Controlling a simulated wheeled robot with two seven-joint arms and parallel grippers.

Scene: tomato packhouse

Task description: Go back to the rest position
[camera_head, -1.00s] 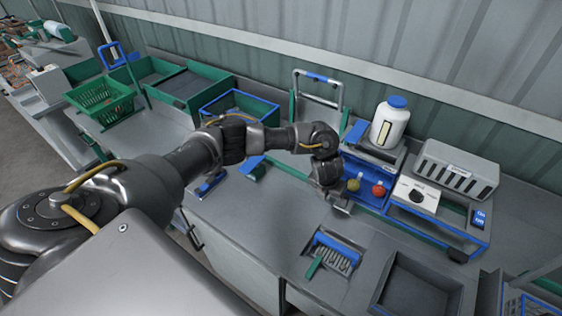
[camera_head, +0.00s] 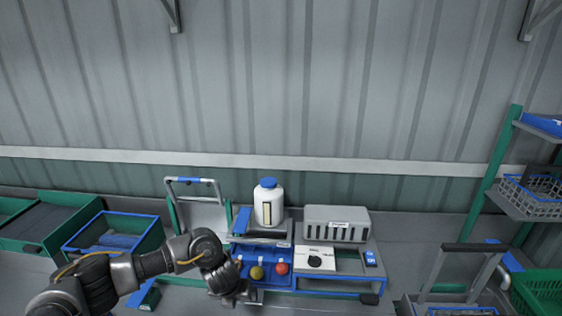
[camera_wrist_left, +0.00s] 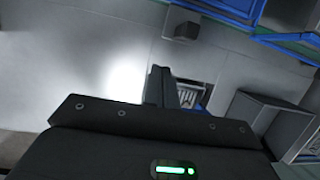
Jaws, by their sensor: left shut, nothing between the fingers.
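My left gripper (camera_head: 236,298) is low in the head view, at the end of my dark arm coming in from the lower left. It is just left of and in front of the blue tray with the two fruits. In the left wrist view its fingers (camera_wrist_left: 174,88) are together with nothing between them, above a grey work surface (camera_wrist_left: 115,45). My right gripper is in neither view.
A blue tray (camera_head: 279,256) holds a yellow fruit (camera_head: 257,272) and a red fruit (camera_head: 282,268). Behind it stands a white bottle (camera_head: 269,205). A grey slotted box (camera_head: 336,224) is to its right. A blue-rimmed bin (camera_head: 78,246) is left; wire-basket shelves (camera_head: 531,202) stand right.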

